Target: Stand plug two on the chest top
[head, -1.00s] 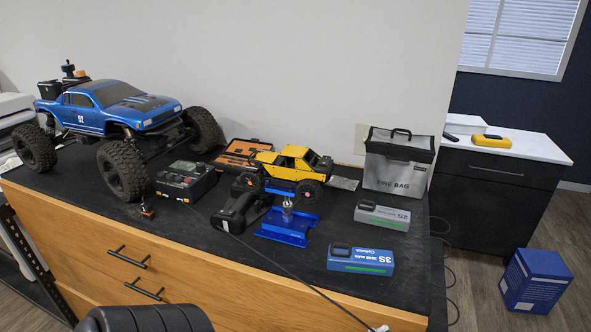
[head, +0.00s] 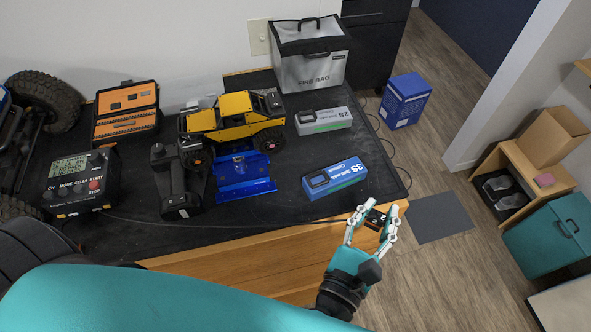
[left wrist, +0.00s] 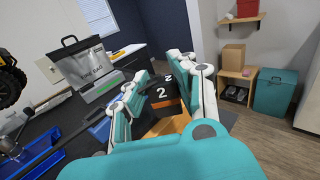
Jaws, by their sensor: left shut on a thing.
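Plug two (head: 376,219) is a small black block with an orange band. In the left wrist view its face shows a white 2 (left wrist: 162,93). My left gripper (head: 377,214) is shut on it, with a white-and-teal finger on each side; the fingers also show in the left wrist view (left wrist: 166,90). In the head view the plug appears just off the near right corner of the chest top (head: 137,188), against the wooden front and floor. Its height relative to the top is hard to tell. My right gripper is not in view.
The chest top holds a blue 3S battery (head: 335,177), a grey 2S battery (head: 323,120), a fire bag (head: 309,65), a yellow crawler (head: 233,121), a blue stand (head: 243,185), a handset (head: 175,185) and a charger (head: 80,183). Bare strips show near its front edge.

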